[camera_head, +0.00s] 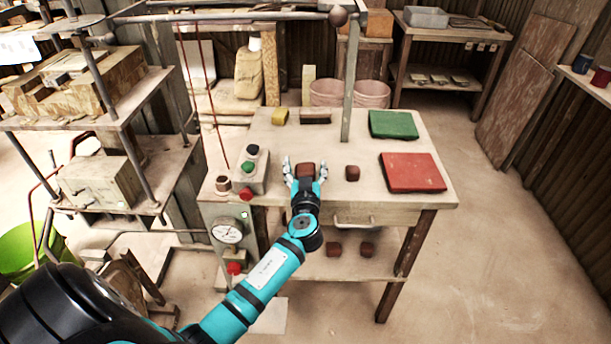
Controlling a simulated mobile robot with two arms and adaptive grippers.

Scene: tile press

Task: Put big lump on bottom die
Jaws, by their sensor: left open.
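A larger reddish-brown lump (305,170) sits on the worktable near its front edge. My left gripper (305,177) is open, with its fingers on either side of this lump; whether they touch it I cannot tell. A smaller brown lump (352,173) lies to the right of it. The press stands at the left, with a pale block (100,182) on its lower level and a wooden block (75,82) on the level above. I cannot tell for certain which part is the bottom die. My right gripper is not in view.
A control box with buttons (250,170) stands left of the gripper. A red mat (412,172) and a green mat (393,124) lie at the right of the worktable (335,140). Two more lumps sit on the lower shelf (300,266). A green bucket (18,250) stands at the left.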

